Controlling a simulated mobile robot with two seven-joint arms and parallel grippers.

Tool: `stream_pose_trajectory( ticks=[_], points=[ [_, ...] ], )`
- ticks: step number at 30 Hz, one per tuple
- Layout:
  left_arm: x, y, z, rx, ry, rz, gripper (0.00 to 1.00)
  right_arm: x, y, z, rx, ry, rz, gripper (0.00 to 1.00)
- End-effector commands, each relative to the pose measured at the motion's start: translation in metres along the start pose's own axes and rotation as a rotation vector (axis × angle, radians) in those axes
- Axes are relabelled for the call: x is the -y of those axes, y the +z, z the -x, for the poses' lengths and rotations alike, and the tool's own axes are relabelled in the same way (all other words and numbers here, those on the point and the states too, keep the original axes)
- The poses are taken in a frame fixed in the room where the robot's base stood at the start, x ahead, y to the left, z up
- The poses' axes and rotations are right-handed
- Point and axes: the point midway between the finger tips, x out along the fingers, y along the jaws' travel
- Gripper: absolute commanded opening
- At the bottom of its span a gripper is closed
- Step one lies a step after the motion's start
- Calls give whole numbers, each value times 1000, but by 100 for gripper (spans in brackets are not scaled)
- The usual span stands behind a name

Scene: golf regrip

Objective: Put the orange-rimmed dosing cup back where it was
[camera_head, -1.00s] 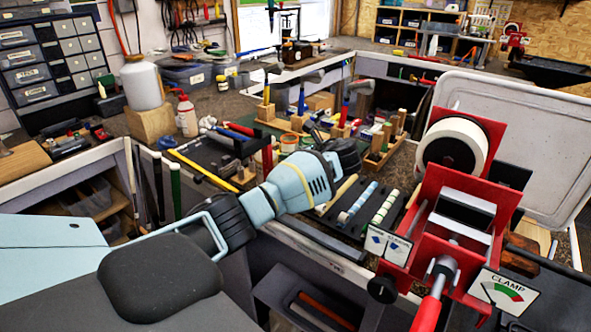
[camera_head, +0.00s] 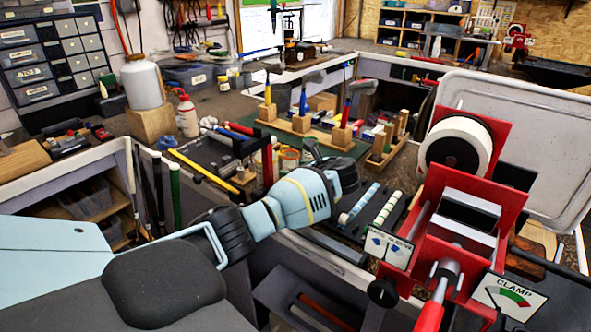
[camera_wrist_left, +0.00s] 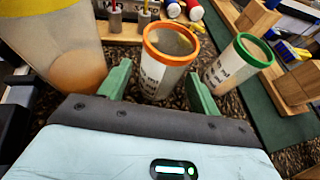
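My right gripper is not in view.
A green-rimmed cup (camera_wrist_left: 238,62) stands close to the right of the fingers. A large yellow-rimmed container (camera_wrist_left: 62,45) with amber liquid is close on the left. Wooden blocks (camera_wrist_left: 295,75) on a green mat lie to the right. A red clamp machine (camera_head: 465,215) is at the right.

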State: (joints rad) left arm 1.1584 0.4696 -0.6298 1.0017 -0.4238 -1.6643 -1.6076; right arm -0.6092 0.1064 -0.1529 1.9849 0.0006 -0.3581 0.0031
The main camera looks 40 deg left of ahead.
Motion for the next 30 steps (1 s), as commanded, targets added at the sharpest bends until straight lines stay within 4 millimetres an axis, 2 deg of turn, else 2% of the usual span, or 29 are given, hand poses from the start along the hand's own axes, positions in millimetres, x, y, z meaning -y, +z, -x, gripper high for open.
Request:
stream_pose_trajectory(
  ticks=[11, 17, 24, 30],
  points=[
    [0, 3, 4, 0, -1, 1, 63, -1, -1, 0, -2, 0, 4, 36],
    [1, 6, 36, 1, -5, 4, 63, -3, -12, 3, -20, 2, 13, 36],
    [1, 5, 84, 0, -4, 4, 63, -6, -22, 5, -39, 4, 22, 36],
    [0, 4, 111, 0, -1, 1, 63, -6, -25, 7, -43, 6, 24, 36]
  ],
)
